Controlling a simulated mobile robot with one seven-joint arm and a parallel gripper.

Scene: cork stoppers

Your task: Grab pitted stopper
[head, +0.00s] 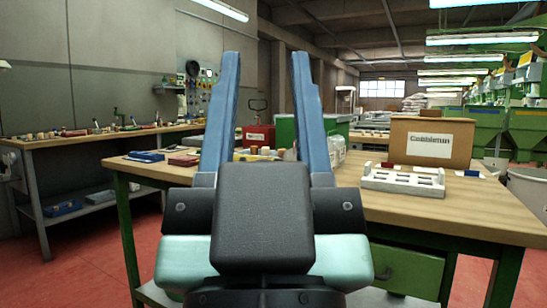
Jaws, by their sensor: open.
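My gripper (262,70) is open and empty in the head view, its two long blue fingers upright and well apart. It is in front of a wooden workbench (430,212) with green legs. A few small cork-coloured stoppers (265,151) show between the fingers, toward the back of the bench. They are too small to tell which one is pitted. The finger and the gripper body hide part of the bench.
A white rack (403,186) and a cardboard box with a label (463,143) stand on the right of the bench. Dark red (184,160) and blue (144,157) flat items lie at its left. A second bench (60,142) runs along the left wall. Red floor (85,260) is clear between the benches.

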